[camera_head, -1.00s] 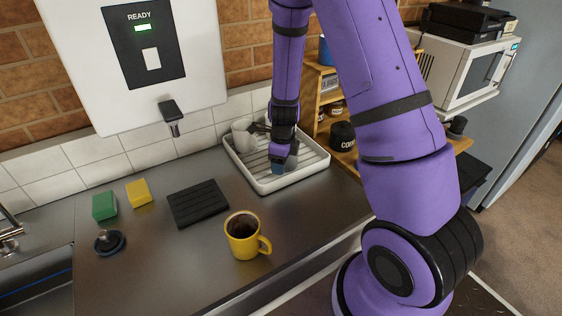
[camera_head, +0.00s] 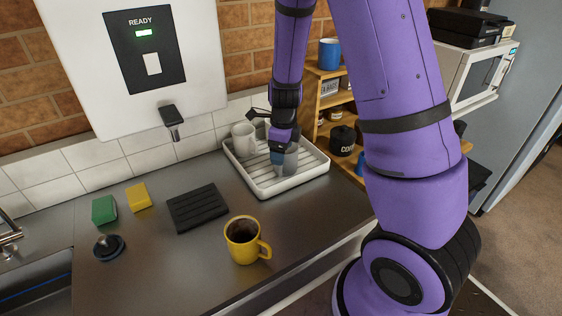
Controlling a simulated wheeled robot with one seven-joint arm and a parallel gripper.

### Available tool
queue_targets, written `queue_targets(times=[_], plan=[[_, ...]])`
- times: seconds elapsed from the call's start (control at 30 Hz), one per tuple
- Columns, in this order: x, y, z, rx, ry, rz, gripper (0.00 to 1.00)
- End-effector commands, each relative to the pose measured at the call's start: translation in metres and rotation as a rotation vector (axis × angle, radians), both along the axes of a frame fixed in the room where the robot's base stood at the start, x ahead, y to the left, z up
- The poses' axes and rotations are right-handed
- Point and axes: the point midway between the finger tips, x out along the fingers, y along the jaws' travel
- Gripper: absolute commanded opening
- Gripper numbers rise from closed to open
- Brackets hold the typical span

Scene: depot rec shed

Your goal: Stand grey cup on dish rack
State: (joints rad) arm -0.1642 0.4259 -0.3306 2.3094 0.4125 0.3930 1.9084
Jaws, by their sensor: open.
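The white dish rack (camera_head: 262,187) sits at the back right of the counter, with a slatted inside. A blue-grey piece (camera_head: 288,160) shows on the rack right below my wrist; it looks like the grey cup, but my arm covers much of it. A pale cup (camera_head: 243,139) stands upright in the rack's back left corner. My gripper (camera_head: 281,147) is open, low over the middle of the rack and close to the blue-grey piece. I cannot tell whether the fingers touch it.
A yellow mug (camera_head: 241,240) with dark contents stands near the counter's front. A black ridged mat (camera_head: 198,206), a yellow sponge (camera_head: 138,196), a green sponge (camera_head: 104,209) and a sink plug (camera_head: 109,247) lie left. Wooden shelves (camera_head: 327,92) stand behind right; a dispenser (camera_head: 150,60) hangs above.

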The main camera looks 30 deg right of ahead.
Motion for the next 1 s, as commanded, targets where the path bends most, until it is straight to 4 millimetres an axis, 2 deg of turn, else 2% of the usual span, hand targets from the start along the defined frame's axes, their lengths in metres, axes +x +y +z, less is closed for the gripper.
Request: queue_targets(times=[0.03,0.2,0.47,0.57,0.77,1.0], plan=[[0.001,0.001,0.011,-0.001,-0.006,0.003,0.74],[-0.001,0.0,0.038,0.0,-0.005,0.002,0.74],[-0.004,0.0,0.059,0.002,-0.005,0.015,0.74],[-0.008,0.003,0.072,0.013,-0.02,0.092,0.74],[-0.033,0.018,0.126,0.03,-0.1,0.46,0.74],[-0.078,0.032,0.191,-0.032,-0.216,0.984,0.74]])
